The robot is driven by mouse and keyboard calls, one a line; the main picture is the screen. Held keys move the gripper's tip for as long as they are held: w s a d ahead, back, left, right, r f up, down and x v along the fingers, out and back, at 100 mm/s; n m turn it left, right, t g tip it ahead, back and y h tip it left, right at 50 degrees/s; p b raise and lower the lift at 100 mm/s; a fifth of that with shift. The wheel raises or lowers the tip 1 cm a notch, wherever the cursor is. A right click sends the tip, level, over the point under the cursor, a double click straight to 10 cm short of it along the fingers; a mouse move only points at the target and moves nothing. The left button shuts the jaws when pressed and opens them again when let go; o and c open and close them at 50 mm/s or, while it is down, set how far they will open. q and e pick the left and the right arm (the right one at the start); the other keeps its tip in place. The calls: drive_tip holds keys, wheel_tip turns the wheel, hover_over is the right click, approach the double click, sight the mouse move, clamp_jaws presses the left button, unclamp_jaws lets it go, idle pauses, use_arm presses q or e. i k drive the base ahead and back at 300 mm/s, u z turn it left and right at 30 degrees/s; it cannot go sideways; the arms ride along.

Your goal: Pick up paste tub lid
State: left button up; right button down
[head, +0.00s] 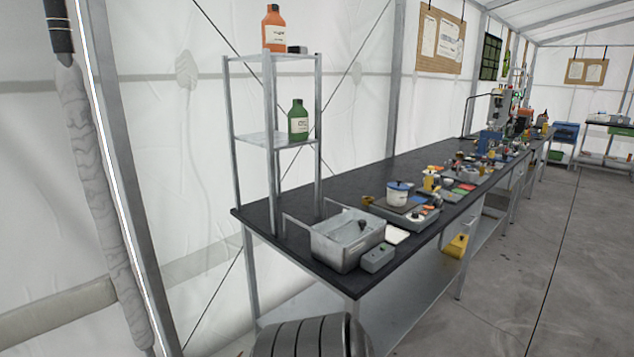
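A small white tub (397,198) with a blue lid (399,186) stands on a grey tray on the long black bench; it looks like the paste tub. The lid appears to sit on top of the tub. Neither of my grippers is in view.
A grey basin (345,247) and a small grey box (377,258) stand at the bench's near end. A metal shelf rack (275,140) holds an orange bottle (274,30) and a green bottle (298,120). Several small items crowd the bench (300,247) farther back. The floor (510,270) to the right is clear.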

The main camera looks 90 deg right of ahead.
sight(398, 185)
drive_tip(key=z, duration=2.55)
